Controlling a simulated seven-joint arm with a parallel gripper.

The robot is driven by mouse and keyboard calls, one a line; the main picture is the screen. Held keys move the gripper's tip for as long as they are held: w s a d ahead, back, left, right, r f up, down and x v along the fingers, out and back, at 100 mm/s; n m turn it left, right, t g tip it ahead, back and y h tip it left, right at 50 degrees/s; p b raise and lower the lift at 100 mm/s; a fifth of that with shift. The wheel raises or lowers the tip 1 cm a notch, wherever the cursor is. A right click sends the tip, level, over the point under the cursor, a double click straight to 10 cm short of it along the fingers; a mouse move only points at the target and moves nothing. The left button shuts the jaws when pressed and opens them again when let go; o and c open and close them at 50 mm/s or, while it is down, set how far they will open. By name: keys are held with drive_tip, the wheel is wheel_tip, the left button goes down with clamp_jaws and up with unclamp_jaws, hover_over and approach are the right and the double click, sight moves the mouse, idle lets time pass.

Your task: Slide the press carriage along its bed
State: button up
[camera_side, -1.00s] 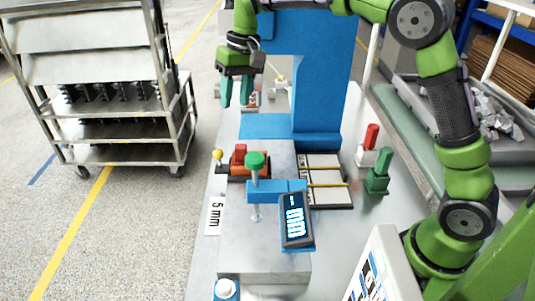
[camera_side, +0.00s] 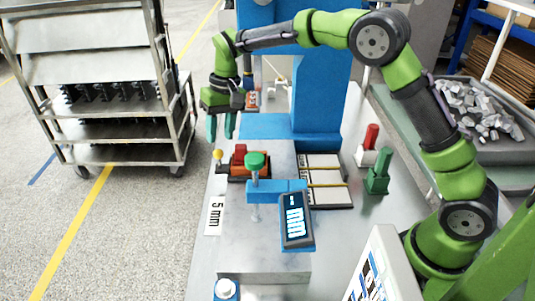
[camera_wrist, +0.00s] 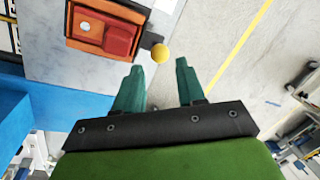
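The press carriage appears to be the orange and red block (camera_side: 246,162) on the grey bed (camera_side: 268,236), with a dark arm ending in a yellow ball knob (camera_side: 218,154) at its left. In the wrist view the red and orange block (camera_wrist: 104,28) is at the top, and the yellow knob (camera_wrist: 160,53) lies just beyond my fingertips. My gripper (camera_side: 220,138) has teal fingers pointing down, above and slightly behind the knob. In the wrist view my gripper (camera_wrist: 158,68) is open, with nothing between the fingers.
A blue press frame (camera_side: 318,95) stands behind the bed. A blue bracket with a green-topped screw (camera_side: 255,160) and a display (camera_side: 296,220) is at the front. Green (camera_side: 378,172) and red (camera_side: 369,145) pieces stand at right. A metal cart (camera_side: 115,90) is at left, off the table.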

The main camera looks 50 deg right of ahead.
drive_tip(key=f, duration=0.2)
drive_tip(key=a+f, duration=0.1)
drive_tip(key=f, duration=0.2)
drive_tip(key=shift+w, duration=0.1)
drive_tip(key=shift+r, duration=0.1)
clamp_jaws()
